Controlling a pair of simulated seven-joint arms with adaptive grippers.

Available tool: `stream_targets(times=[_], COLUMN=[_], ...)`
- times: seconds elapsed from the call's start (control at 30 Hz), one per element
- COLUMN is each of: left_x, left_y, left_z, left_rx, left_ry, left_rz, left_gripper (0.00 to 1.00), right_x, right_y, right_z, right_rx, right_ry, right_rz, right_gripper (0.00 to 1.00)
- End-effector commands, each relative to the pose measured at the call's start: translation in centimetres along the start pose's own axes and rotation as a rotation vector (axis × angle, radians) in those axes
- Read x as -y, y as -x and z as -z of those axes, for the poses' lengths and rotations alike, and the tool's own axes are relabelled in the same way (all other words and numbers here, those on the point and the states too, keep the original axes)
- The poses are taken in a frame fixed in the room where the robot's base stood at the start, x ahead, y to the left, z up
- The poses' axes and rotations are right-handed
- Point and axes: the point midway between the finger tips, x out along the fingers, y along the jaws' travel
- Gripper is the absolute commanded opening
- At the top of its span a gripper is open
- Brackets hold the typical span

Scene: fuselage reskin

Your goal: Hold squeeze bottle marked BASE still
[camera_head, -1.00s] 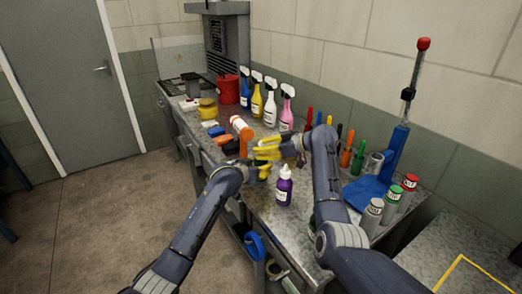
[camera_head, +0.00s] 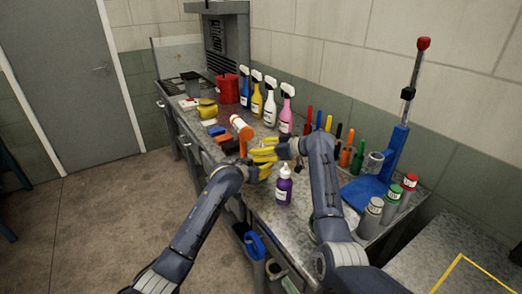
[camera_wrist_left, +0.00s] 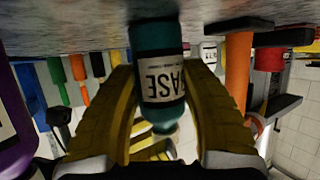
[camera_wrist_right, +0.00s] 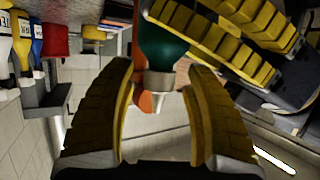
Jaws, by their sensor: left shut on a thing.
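The teal bottle marked BASE (camera_wrist_left: 158,75) is between the yellow fingers of my left gripper (camera_wrist_left: 165,90), which is shut on it. Its base is at the grey bench top in the left wrist view; I cannot tell whether it touches. In the head view the left gripper (camera_head: 262,172) is over the bench and the bottle is mostly hidden by fingers. My right gripper (camera_head: 262,151) is just behind the left one. In the right wrist view its fingers (camera_wrist_right: 160,75) are apart, with the bottle's silver collar (camera_wrist_right: 160,82) and pale nozzle ahead between them.
A purple bottle (camera_head: 284,187) stands close in front of the grippers. Tools and a blue lever press (camera_head: 392,155) stand to the right, with capped cans (camera_head: 390,202) nearby.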

Motion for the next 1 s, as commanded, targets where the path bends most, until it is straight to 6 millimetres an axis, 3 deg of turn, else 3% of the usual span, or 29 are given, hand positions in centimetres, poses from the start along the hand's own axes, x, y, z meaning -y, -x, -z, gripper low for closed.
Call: stream_targets(times=[0.27, 0.7, 1.0], left_x=[0.1, 0.1, 0.1], left_y=[0.0, 0.0, 0.0], left_z=[0.0, 0.0, 0.0], left_rx=[0.000, 0.001, 0.001], left_ry=[-0.001, -0.001, -0.001], left_rz=[0.002, 0.002, 0.002], left_gripper=[0.09, 0.09, 0.09], right_x=[-0.1, -0.1, 0.0], right_y=[0.3, 5.6, 7.5], right_z=[0.1, -0.1, 0.1], right_rx=[-0.002, 0.001, -0.001], right_ry=[0.001, 0.003, 0.001], right_rz=[-0.001, -0.003, -0.001], right_gripper=[0.52, 0.52, 0.52])
